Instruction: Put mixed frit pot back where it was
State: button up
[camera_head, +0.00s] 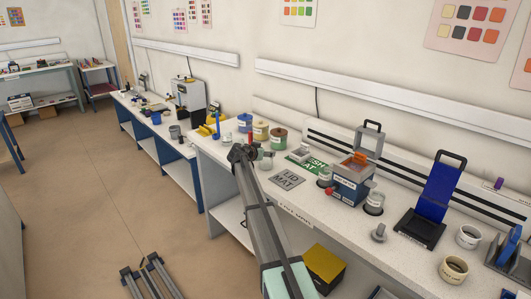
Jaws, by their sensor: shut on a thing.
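My gripper (256,157) is at the end of my arm, over the front left part of the long speckled bench (225,152). It is shut on a small pale pot (267,161), which appears to be the mixed frit pot. The pot is mostly hidden by the gripper and its label cannot be read. I cannot tell whether it touches the bench. Behind the gripper stand a blue-and-white jar (245,122), a tan-lidded jar (261,130) and a dark green-lidded jar (279,140). A grey lid mat (288,180) lies to the right of the gripper.
A green mat (302,160) lies behind the lid mat. A blue-and-black stand (430,205) and two cups (468,236) are farther right.

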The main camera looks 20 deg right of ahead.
jog(key=shift+f+b, duration=0.2)
jog(key=shift+b, duration=0.1)
jog(key=o, duration=1.2)
jog(key=shift+r, duration=0.1)
jog(key=shift+o, duration=0.2)
jog(key=shift+r, duration=0.1)
